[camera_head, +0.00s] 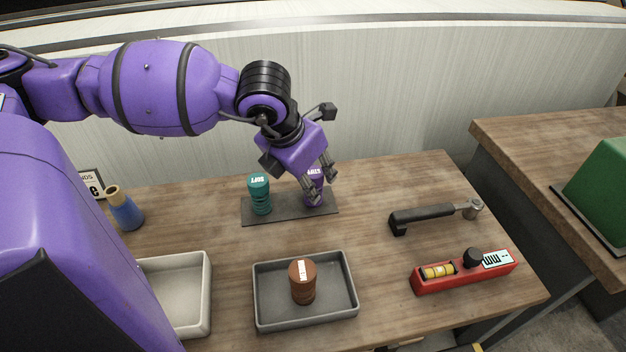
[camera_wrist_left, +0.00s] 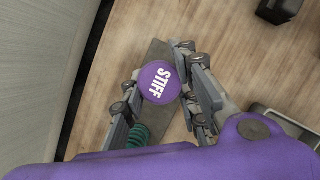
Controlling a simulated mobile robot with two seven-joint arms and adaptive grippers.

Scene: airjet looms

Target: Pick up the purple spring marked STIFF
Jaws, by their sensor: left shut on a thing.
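The purple spring marked STIFF (camera_head: 314,199) stands upright on the dark grey mat (camera_head: 282,213). In the left wrist view its round purple top (camera_wrist_left: 159,82) with white STIFF lettering shows between my two fingers. My left gripper (camera_head: 321,186) reaches down from above and is shut on the purple spring. The fingers hide part of its side in the head view. The teal spring marked SOFT (camera_head: 259,194) stands on the same mat to the left, and it also shows in the left wrist view (camera_wrist_left: 139,135). My right gripper is not in view.
A grey tray (camera_head: 306,322) holds a brown spring (camera_head: 302,283) in front. An empty white tray (camera_head: 207,300) is left of it. A blue bottle (camera_head: 126,212) stands far left. A black-handled tool (camera_head: 424,215) and a red level-like block (camera_head: 465,277) lie right. A wall rises behind.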

